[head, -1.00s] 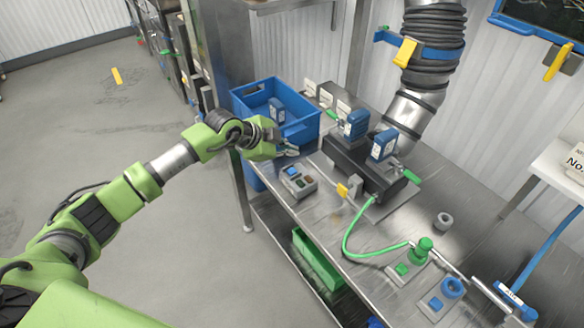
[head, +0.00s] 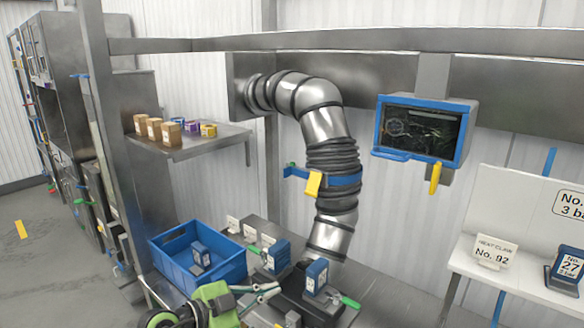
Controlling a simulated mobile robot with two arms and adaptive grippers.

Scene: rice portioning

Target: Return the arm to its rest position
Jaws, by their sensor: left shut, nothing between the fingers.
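My left gripper (head: 262,291) shows at the bottom of the head view, its green wrist rising from the lower edge. Its thin grey fingers point right and are shut with nothing held. They show just right of the blue bin (head: 171,282), in front of the dark device on the bench. I cannot tell whether they touch anything. Most of my left arm is below the picture. My right gripper is not in view.
A ribbed duct (head: 333,185) hangs above. A shelf (head: 203,140) holds small boxes. A blue-framed screen (head: 424,129) hangs at right.

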